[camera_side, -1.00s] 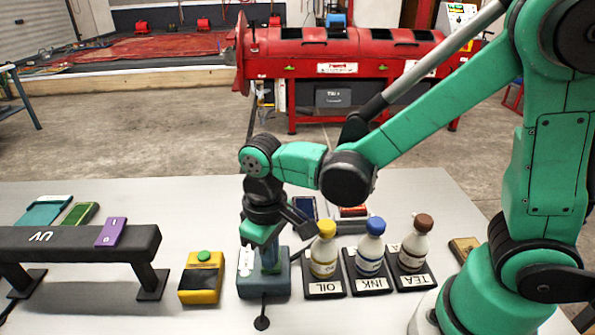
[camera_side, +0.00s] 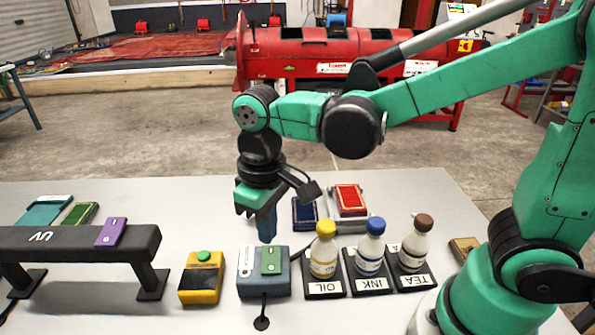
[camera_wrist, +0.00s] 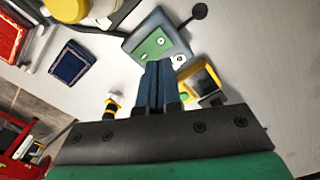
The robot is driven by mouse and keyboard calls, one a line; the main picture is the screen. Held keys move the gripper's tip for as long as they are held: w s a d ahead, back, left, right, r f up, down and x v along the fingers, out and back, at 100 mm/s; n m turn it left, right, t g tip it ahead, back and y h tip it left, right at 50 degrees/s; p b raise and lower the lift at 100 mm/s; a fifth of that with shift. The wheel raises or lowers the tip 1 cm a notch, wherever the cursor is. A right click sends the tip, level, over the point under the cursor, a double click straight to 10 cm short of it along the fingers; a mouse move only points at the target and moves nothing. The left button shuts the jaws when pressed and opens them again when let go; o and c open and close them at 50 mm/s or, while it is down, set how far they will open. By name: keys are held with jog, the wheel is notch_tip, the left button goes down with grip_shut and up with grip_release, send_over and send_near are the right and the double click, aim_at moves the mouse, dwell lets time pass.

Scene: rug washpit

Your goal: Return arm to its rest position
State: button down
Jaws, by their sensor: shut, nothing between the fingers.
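My gripper (camera_side: 266,226) is shut and empty, pointing down above the table, just behind and above a grey-blue box (camera_side: 249,288). A green block (camera_side: 271,260) lies on top of that box, toward its right side. In the wrist view my gripper (camera_wrist: 158,70) shows its two blue fingers pressed together, with the green block (camera_wrist: 150,45) on the box beyond the tips. The fingers look apart from the block and box.
Bottles labelled OIL (camera_side: 324,256), INK (camera_side: 370,251) and TEA (camera_side: 414,248) stand right of the box. A yellow device (camera_side: 201,282) stands left, then a black UV bench (camera_side: 60,240) with a purple block (camera_side: 111,232). Blue (camera_side: 304,212) and red (camera_side: 349,199) pads lie behind.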

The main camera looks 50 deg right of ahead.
jog(key=shift+r, duration=0.6)
jog(key=shift+s+d+r, duration=0.1)
jog(key=shift+d, duration=0.25)
jog(key=s+d+r+m+t, duration=0.1)
jog(key=d+m+t, duration=0.2)
jog(key=d+t, duration=0.4)
jog(key=shift+d+r, duration=0.3)
jog(key=shift+d, duration=0.65)
